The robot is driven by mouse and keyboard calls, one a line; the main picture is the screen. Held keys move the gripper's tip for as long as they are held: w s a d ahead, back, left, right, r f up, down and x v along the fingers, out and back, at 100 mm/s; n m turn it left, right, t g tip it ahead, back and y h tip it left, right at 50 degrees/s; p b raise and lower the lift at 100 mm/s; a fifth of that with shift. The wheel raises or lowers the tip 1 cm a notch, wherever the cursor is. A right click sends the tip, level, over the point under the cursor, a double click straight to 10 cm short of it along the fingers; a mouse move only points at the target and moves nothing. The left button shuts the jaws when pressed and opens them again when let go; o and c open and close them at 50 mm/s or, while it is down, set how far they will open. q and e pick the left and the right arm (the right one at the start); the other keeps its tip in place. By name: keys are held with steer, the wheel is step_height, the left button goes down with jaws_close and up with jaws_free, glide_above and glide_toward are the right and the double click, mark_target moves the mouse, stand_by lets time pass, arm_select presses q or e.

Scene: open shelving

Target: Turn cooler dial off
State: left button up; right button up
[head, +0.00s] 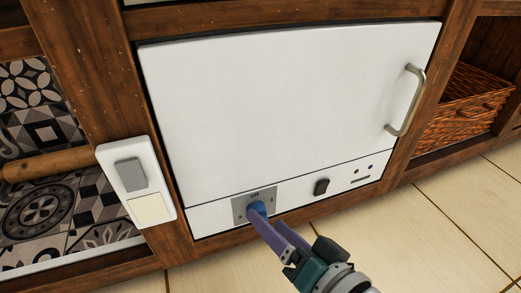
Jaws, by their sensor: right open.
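The cooler (285,95) is a white-fronted box set in the wooden shelving, with its door shut. Its blue dial (257,208) sits on a grey plate (240,207) marked "off" at the top, low on the front panel. My right gripper (261,216) comes from the lower right, with its purple fingers at the dial. The fingers hide part of the dial, so its pointing direction and whether they touch it cannot be told. The gripper is open. My left gripper is not in view.
A black rocker switch (321,187) and small indicator lights (362,168) are right of the dial. A metal handle (407,100) is on the door's right. A white wall switch (137,182) is on the left post. A wicker basket (462,108) stands at right. The tiled floor (440,225) is clear.

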steer(key=shift+b+x, duration=0.4)
steer(key=shift+x, duration=0.7)
jaws_close()
